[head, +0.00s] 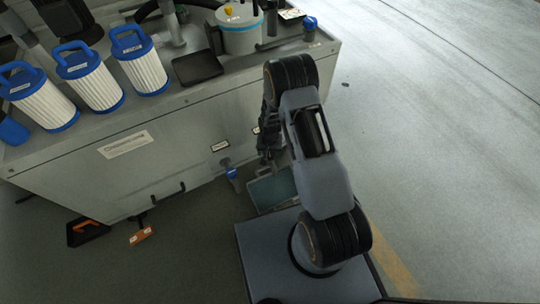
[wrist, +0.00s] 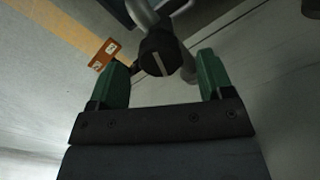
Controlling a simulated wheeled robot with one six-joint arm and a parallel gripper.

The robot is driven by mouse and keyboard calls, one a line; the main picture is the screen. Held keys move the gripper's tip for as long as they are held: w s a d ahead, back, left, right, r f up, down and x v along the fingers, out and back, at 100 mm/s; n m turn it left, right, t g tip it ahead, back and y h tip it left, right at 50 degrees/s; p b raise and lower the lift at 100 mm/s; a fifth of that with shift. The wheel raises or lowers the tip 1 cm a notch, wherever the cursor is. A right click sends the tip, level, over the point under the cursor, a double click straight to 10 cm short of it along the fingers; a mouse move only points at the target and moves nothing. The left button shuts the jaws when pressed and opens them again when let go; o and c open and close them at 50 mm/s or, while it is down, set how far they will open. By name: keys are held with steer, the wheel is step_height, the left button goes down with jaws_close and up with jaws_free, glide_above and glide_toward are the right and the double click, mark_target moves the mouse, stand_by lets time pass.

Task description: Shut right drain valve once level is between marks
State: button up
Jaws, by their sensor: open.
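In the wrist view a dark round valve end (wrist: 160,58) with a pale slot line sits on grey pipework, between and beyond my fingertips. An orange tag (wrist: 104,55) hangs beside it. My gripper (wrist: 162,75) is open with green fingers; I cannot tell whether either finger touches the valve. In the head view my gripper (head: 268,152) is by the grey tank's front (head: 190,160), mostly hidden by my arm. A blue-handled fitting (head: 233,175) is left of it. A grey container with a teal surface (head: 272,188) stands below; I cannot make out level marks.
Three white filters with blue handles (head: 145,70), a black tray (head: 197,67) and a light bucket (head: 241,35) stand on the tank top. An orange tag (head: 142,235) and an orange-black item (head: 85,231) are low at left. Floor at right (head: 440,130) is clear.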

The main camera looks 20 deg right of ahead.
steer(key=shift+f, duration=0.9)
steer(key=shift+c, duration=0.2)
steer(key=c, duration=0.9)
